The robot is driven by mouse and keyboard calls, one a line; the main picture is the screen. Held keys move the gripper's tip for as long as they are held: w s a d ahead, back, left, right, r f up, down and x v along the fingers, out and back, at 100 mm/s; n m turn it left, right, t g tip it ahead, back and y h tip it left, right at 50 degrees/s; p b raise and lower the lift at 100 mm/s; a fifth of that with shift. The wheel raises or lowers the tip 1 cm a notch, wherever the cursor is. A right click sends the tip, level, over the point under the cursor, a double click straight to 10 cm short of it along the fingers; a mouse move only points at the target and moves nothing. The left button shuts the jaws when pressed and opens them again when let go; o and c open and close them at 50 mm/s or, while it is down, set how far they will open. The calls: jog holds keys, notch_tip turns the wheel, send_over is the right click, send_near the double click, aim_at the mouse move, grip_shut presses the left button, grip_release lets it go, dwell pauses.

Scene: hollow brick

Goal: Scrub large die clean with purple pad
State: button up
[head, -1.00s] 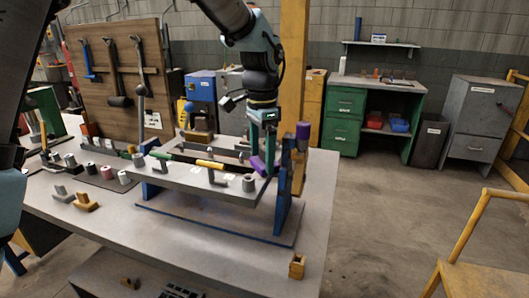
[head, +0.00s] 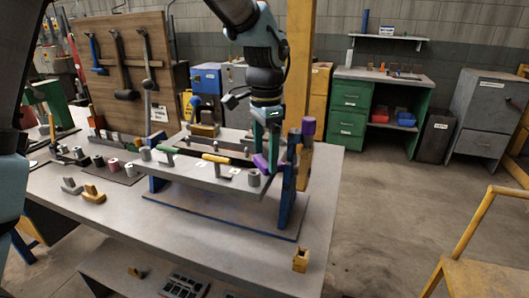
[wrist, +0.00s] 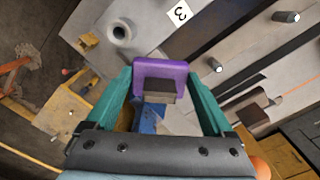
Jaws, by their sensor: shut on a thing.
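My gripper (head: 268,158) is shut on the purple pad (head: 262,163), above the right end of a raised grey plate (head: 205,172). In the wrist view the pad (wrist: 162,70) sits between the two teal fingertips, with a grey block face on its underside. A grey hollow cylinder (head: 253,178) stands on the plate's right end, just below and in front of the pad, apart from it. It also shows in the wrist view (wrist: 121,31), near a label reading 3. I cannot tell for sure which piece is the large die, or see dirt on it.
The bench's front right (head: 270,262) is mostly clear, with a small yellow block (head: 301,259).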

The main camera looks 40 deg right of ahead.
jog(key=shift+w+d+p, duration=0.35)
jog(key=shift+w+d, duration=0.05)
jog(key=shift+d, duration=0.25)
jog(key=shift+w+d+p, duration=0.35)
jog(key=shift+d, duration=0.3)
jog(key=shift+w+d+p, duration=0.35)
jog(key=shift+w+d, duration=0.05)
jog(key=shift+d, duration=0.25)
jog(key=shift+w+d+p, duration=0.35)
jog(key=shift+d+p, duration=0.1)
jog(key=shift+d, duration=0.1)
jog(key=shift+w+d+p, duration=0.35)
jog(key=shift+d+p, duration=0.05)
jog(key=shift+d, duration=0.15)
jog(key=shift+s+a+f+b, duration=0.15)
jog(key=shift+s+a, duration=0.15)
jog(key=shift+a, duration=0.15)
jog(key=shift+s+a+b, duration=0.15)
jog(key=shift+s+a, duration=0.1)
jog(key=shift+a, duration=0.2)
jog(key=shift+s+a, duration=0.55)
jog(key=shift+a, duration=0.25)
jog(key=shift+s+a, duration=0.5)
jog(key=shift+a, duration=0.25)
jog(key=shift+s+a, duration=0.65)
jog(key=shift+a, duration=0.3)
jog(key=shift+s+a, duration=0.1)
jog(key=shift+a, duration=0.25)
